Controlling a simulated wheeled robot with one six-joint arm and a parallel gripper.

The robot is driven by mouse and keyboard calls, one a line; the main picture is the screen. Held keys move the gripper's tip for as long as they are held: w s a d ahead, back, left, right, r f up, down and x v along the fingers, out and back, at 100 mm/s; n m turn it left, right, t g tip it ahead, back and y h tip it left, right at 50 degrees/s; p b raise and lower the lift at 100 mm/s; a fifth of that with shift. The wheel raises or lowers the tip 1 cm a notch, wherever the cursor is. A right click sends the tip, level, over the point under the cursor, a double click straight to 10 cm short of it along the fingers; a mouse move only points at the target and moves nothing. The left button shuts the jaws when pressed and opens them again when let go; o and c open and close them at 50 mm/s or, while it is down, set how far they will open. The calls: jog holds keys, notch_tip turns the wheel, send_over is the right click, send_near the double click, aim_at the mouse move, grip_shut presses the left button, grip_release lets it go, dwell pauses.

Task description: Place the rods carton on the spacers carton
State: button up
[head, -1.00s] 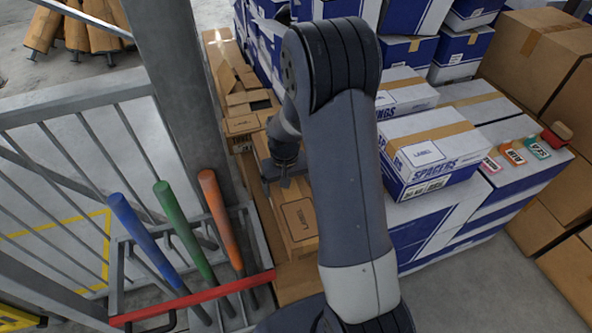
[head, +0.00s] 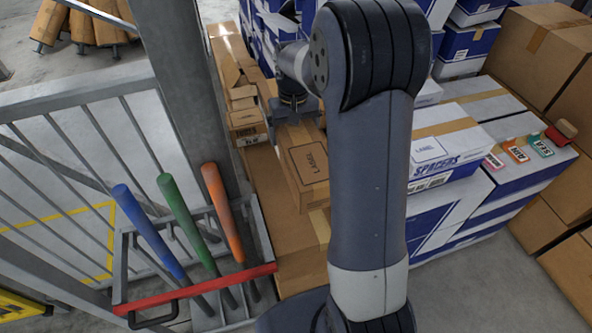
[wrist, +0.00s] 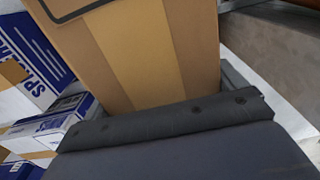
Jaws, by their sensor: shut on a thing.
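My gripper (head: 294,110) is shut on a brown carton (head: 308,178) with a "LABEL" panel, taken as the rods carton; its name is not readable. The carton appears raised above the brown boxes at the left, its near end toward me. In the wrist view the held carton (wrist: 150,50) fills the upper middle, with a tan tape strip, against my gripper (wrist: 170,122). The white and blue spacers carton (head: 446,160) sits on the stack right of my arm, partly hidden by it, its top taped and clear where seen.
A brown box (head: 285,258) lies below the held carton. A steel post (head: 190,90) and a rack with coloured bars (head: 180,225) are close at left. Small coloured packs (head: 516,152) lie right of the spacers carton.

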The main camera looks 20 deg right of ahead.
notch_tip(320, 180, down, 17)
jog(key=shift+r+p, duration=0.1)
jog(key=shift+p, duration=0.35)
jog(key=shift+f, duration=0.25)
jog(key=o, duration=1.6)
jog(key=shift+c, duration=0.2)
jog(key=shift+r, duration=0.1)
